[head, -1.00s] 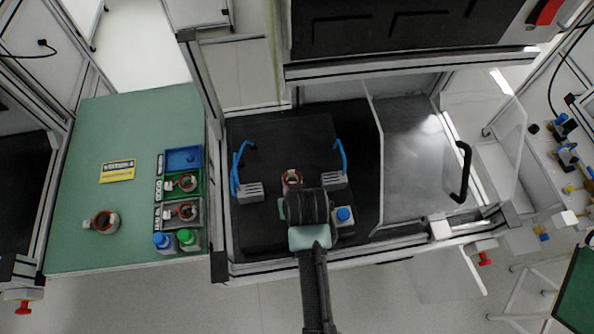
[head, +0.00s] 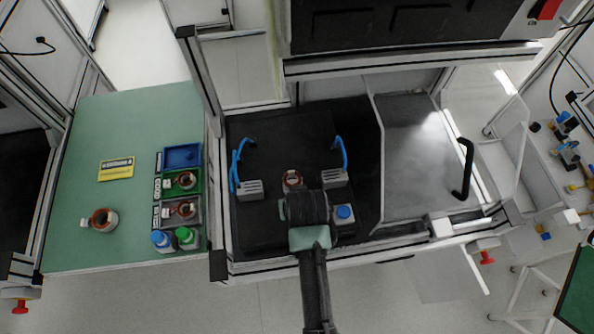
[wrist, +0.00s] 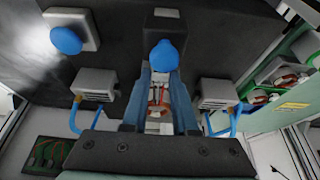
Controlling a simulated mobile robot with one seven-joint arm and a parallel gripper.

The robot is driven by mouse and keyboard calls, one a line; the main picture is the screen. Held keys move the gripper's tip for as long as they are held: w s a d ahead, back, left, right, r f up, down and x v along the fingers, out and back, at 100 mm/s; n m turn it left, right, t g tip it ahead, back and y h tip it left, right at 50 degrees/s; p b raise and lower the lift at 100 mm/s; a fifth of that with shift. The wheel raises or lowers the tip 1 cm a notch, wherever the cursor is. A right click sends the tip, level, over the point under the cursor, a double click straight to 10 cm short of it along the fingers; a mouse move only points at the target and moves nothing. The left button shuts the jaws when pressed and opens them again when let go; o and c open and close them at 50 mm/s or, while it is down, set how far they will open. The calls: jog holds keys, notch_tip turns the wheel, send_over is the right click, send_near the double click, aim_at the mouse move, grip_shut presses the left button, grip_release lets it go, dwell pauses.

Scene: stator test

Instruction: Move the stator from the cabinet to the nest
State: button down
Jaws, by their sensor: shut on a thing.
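My gripper (wrist: 160,98) is low inside the open cabinet (head: 300,95), between two grey blocks, and its fingers are shut on a stator (wrist: 156,96). In the head view the red-brown and white stator (head: 292,179) shows just beyond my dark wrist, over the black plate (head: 285,130). My wrist hides the fingers there. Whether the stator touches the plate cannot be told. No part is clearly marked as the nest. Other stators lie on the green table at the left: one loose (head: 103,220), one in a green tray (head: 186,180) and one in a grey tray (head: 184,210).
Grey blocks (head: 250,190) (head: 334,179) with blue hoses flank my gripper. A blue button (head: 344,212) is close on the right, and a blue dome (wrist: 164,55) sits by my fingertips. A clear panel with a black handle (head: 465,170) stands at the right.

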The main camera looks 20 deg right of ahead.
jog(key=shift+s+a+f, duration=0.1)
jog(key=shift+s+f, duration=0.15)
jog(key=shift+f, duration=0.2)
jog(key=shift+s+a+f+b, duration=0.1)
jog(key=shift+s+f+b, duration=0.15)
jog(key=shift+f+b, duration=0.15)
jog(key=c, duration=0.6)
grip_release()
jog(key=shift+r, duration=0.4)
jog(key=v, duration=1.3)
jog(key=shift+w+r, duration=0.3)
jog(key=shift+r, duration=0.05)
